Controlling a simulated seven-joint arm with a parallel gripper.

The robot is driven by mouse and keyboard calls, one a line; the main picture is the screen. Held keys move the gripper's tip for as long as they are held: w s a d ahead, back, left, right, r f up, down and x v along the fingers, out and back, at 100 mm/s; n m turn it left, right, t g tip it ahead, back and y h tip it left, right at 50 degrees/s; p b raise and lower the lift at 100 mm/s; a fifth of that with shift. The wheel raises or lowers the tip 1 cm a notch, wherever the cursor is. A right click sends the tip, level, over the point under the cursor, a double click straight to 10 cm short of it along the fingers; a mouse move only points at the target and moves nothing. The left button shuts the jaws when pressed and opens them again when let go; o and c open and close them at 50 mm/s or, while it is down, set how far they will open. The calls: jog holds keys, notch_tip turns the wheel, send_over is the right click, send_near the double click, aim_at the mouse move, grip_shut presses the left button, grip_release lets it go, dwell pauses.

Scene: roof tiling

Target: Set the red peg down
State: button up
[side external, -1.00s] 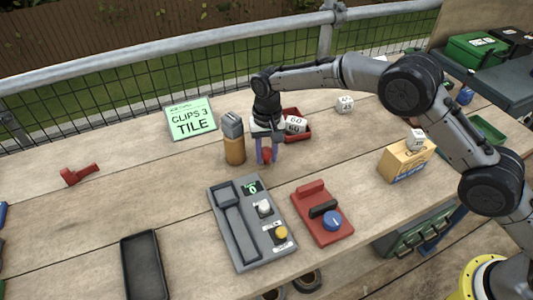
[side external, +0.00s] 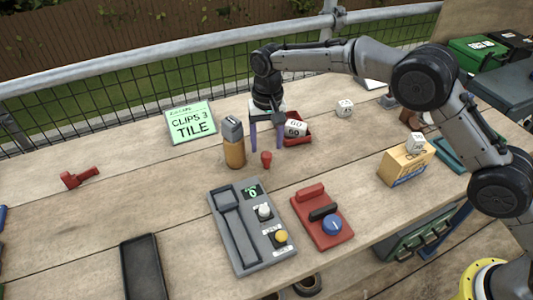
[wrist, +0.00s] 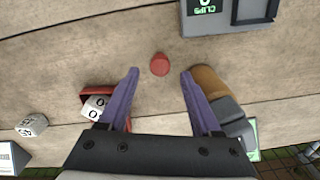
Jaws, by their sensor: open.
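The red peg (side external: 266,159) stands upright on the wooden table, between the orange bottle with the grey top and the grey device. In the wrist view the red peg (wrist: 160,64) shows from above as a round red top, ahead of and between the fingertips. My gripper (side external: 268,148) is open and empty, with its purple fingers spread. It hangs above and slightly behind the peg, apart from it. In the wrist view my gripper (wrist: 160,72) has clear wood between its fingers.
An orange bottle (side external: 234,150) stands close to the left finger. A red tray (side external: 303,139) with white cubes is close on the right. A grey device (side external: 228,246) and a red switch box (side external: 334,238) lie in front. The table's left part is mostly clear.

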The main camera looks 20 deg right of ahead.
aim_at(267, 154)
notch_tip(267, 154, up, 5)
jog(key=shift+r, duration=0.2)
jog(key=shift+d+r, duration=0.1)
jog(key=shift+r, duration=0.25)
